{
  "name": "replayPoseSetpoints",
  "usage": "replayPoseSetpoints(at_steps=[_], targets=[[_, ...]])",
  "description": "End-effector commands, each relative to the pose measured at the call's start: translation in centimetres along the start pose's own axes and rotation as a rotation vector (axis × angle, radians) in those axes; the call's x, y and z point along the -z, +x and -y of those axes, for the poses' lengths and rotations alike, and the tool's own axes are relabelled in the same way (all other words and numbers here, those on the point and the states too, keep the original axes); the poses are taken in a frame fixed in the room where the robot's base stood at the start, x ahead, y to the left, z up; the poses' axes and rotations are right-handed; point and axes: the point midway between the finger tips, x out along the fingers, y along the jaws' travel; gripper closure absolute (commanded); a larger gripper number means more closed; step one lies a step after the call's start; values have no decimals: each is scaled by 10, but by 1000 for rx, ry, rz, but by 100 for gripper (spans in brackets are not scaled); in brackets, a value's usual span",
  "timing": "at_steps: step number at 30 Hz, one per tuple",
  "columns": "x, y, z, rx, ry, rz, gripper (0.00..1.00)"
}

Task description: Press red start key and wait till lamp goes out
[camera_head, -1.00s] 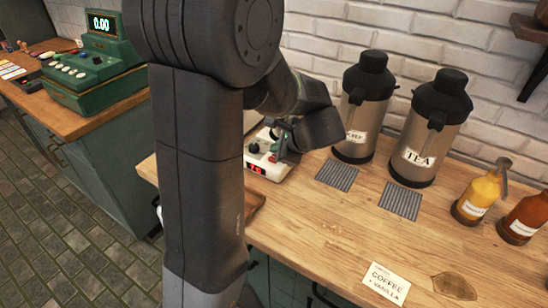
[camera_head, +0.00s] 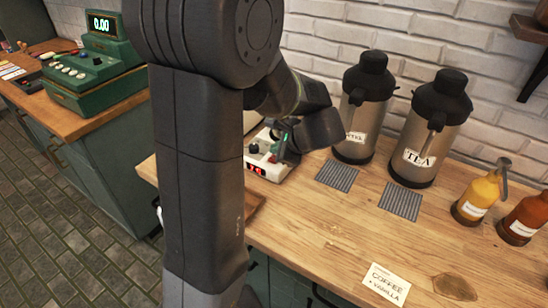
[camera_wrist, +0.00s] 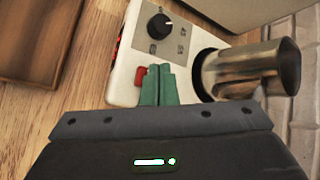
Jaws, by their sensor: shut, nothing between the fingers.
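The white appliance (camera_head: 268,173) stands on the wooden counter, left of the steel dispensers, with a lit red number display (camera_head: 257,168) on its front. In the wrist view its white top (camera_wrist: 125,78) carries a black knob (camera_wrist: 160,26) and the red key (camera_wrist: 141,76). My gripper (camera_wrist: 159,68) is shut and empty, its green fingers beside the red key. I cannot tell whether they touch it. In the head view my gripper (camera_head: 281,143) is over the appliance, partly hidden by my arm. I cannot make out a separate lamp.
A metal cup (camera_wrist: 250,70) is at the appliance's right in the wrist view. A wooden board (camera_wrist: 32,42) is at the left. Two dispensers (camera_head: 363,110) and (camera_head: 430,132), dark mats (camera_head: 337,175) and syrup bottles (camera_head: 478,195) stand right. The front counter is mostly clear.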

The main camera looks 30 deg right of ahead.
Motion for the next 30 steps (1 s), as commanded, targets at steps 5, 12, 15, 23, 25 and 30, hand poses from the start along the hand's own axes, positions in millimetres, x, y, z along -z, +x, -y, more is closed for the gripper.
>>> replayPoseSetpoints(at_steps=[5, 12, 15, 23, 25, 30], targets=[[0, 0, 0, 0, 0, 0, 100], [0, 0, 0, 0, 0, 0, 100], [0, 0, 0, 0, 0, 0, 100], [4, 6, -4, 0, 0, 0, 100], [5, 6, -5, 0, 0, 0, 100], [4, 6, -4, 0, 0, 0, 100]])
